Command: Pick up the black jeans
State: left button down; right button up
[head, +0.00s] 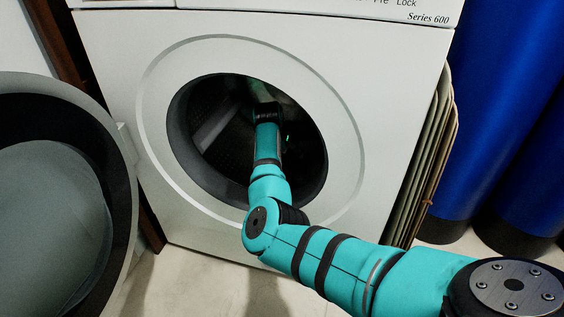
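The black jeans cannot be made out; the inside of the washing machine drum (215,135) is very dark. My teal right arm comes in from the lower right and reaches through the round door opening into the drum. Its far end is in shadow inside, and I cannot make out the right gripper or whether it touches anything. My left gripper is not in view.
The white washing machine (120,60) has its round door (125,190) swung open at the left. Flat panels (433,150) lean beside the machine's right side. Blue cylinders (500,90) with black bases stand farther right. Some pale floor shows in front.

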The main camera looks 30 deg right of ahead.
jog(key=shift+w+d+f, duration=0.15)
jog(key=shift+f, duration=0.15)
jog(key=shift+r, duration=0.1)
jog(key=c, duration=1.5)
